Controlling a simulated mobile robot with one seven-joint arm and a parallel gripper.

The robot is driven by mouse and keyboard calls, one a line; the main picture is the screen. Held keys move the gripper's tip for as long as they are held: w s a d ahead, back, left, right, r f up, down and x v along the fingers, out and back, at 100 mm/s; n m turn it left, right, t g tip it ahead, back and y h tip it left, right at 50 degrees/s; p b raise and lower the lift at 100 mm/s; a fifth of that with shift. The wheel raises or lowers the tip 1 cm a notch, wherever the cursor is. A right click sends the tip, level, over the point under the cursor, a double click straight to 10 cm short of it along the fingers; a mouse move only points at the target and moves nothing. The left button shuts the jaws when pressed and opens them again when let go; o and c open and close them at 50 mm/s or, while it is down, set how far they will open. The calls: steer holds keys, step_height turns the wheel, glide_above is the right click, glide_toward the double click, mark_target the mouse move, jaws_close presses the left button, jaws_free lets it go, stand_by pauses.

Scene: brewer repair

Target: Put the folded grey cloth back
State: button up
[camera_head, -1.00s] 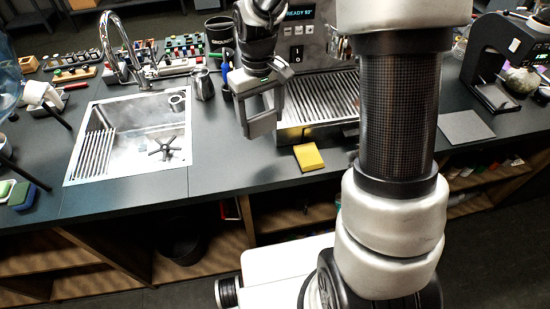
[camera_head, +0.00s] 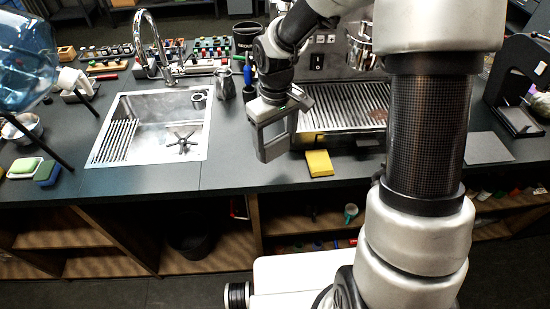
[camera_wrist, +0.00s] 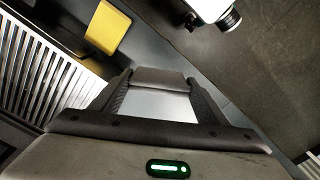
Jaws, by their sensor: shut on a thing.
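My gripper (camera_head: 274,143) is shut on the folded grey cloth (camera_head: 275,151), a small grey slab spanning its two fingertips. In the wrist view the cloth (camera_wrist: 160,78) shows between the dark fingers. The cloth is held near the counter's front part, left of a yellow folded cloth (camera_head: 319,163) and right of the sink. I cannot tell whether it touches the counter. The yellow cloth also shows in the wrist view (camera_wrist: 107,27).
The sink (camera_head: 165,130) lies to the left. The brewer's drip grate (camera_head: 345,105) stands behind and right of my gripper. A steel pitcher (camera_head: 224,84) stands behind it. A flat grey mat (camera_head: 489,148) lies at the right. Counter between sink and yellow cloth is clear.

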mark_target(276, 158)
steer(key=shift+f, duration=3.1)
steer(key=shift+f, duration=0.3)
steer(key=o, duration=0.9)
steer(key=shift+o, duration=0.2)
steer(key=shift+r, duration=0.2)
